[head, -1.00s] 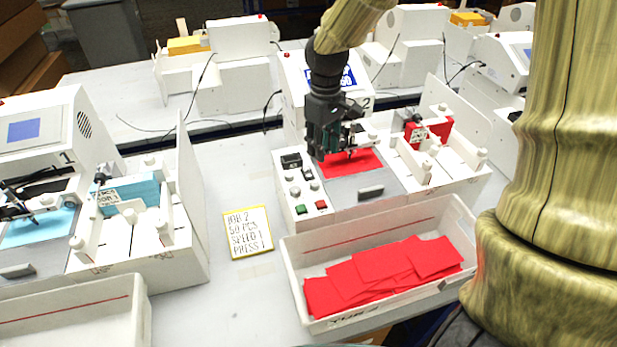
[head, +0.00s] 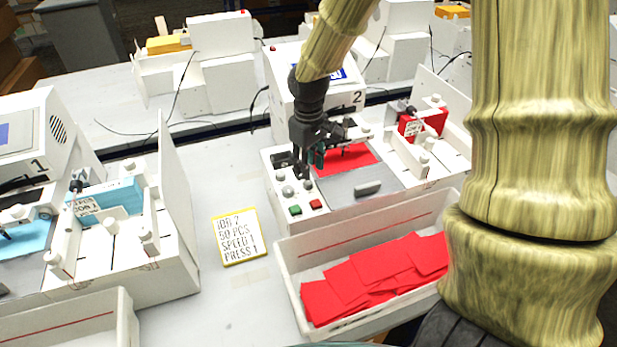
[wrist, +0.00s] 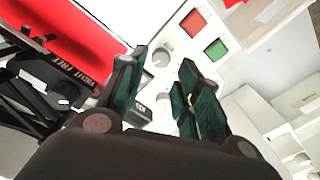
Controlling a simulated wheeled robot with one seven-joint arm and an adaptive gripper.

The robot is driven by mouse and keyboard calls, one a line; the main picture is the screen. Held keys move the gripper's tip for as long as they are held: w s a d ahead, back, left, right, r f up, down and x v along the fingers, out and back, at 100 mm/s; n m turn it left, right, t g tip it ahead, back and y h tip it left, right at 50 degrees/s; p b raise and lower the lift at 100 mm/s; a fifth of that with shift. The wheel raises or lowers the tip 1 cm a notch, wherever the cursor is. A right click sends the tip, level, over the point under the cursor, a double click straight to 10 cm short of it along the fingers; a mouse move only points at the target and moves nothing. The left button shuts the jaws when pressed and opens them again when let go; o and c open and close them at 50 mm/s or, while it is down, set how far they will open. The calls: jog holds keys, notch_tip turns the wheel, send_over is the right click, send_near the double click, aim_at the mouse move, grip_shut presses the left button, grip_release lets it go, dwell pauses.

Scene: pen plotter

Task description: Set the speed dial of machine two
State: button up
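Machine two (head: 345,105), marked 2, has a white control panel (head: 275,180) with grey round dials at its front left. One dial (head: 288,190) and another dial (head: 307,184) show there; I cannot read which is speed. My gripper (head: 308,168) is over the panel, pointing down, just behind these dials. In the wrist view its two teal fingers (wrist: 163,62) are apart with nothing held. A grey dial (wrist: 161,55) shows between the fingertips, and a second knob (wrist: 164,102) is partly hidden between the fingers. Contact cannot be told.
A green button (head: 295,209) and a red button (head: 315,204) sit in front of the dials. A white tray (head: 290,262) of red sheets stands in front. Machine one (head: 30,140) is at left.

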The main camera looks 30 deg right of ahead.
aim_at(308, 182)
jog(key=shift+f+p, duration=0.7)
jog(key=shift+f, duration=2.3)
grip_shut()
